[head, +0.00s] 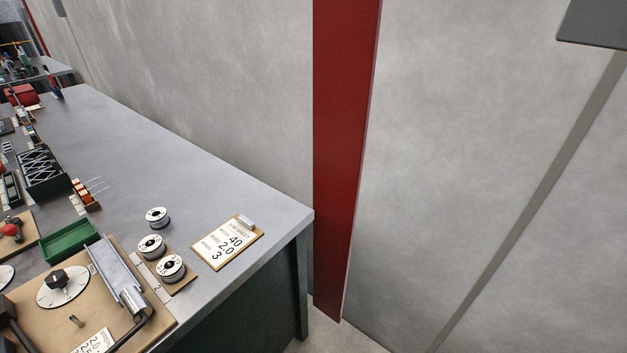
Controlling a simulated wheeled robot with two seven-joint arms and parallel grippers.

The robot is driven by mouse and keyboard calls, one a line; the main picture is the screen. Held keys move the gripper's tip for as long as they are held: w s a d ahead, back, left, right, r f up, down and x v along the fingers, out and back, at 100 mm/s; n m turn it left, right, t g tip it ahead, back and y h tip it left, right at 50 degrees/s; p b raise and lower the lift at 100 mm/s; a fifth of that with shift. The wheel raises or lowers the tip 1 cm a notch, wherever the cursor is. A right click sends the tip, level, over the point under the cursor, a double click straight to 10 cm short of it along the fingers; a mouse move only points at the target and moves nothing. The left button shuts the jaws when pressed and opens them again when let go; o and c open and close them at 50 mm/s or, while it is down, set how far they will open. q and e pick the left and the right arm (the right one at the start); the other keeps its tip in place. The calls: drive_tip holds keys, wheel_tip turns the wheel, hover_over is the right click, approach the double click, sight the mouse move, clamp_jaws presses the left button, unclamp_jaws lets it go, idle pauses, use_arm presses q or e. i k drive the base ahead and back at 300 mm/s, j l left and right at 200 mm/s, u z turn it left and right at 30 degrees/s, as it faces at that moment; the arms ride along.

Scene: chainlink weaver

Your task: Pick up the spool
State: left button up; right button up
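Three small spools with white tops and dark centres are near the right end of the grey workbench (190,165) in the head view. One spool (157,216) stands apart, directly on the bench top. A second spool (151,246) and a third spool (171,268) stand close together just in front of it, by a tan board. Which spool the task means cannot be told. Neither of my grippers is in view.
A clipboard (228,243) with a printed card lies right of the spools. A green tray (68,240) and a board with a dial (63,286) and metal channel (116,275) are to the left. The bench top behind is clear. A red post (345,150) stands past the bench corner.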

sight(158, 249)
drive_tip(key=u, duration=1.35)
drive_tip(key=i+u, duration=0.15)
drive_tip(key=u, duration=0.2)
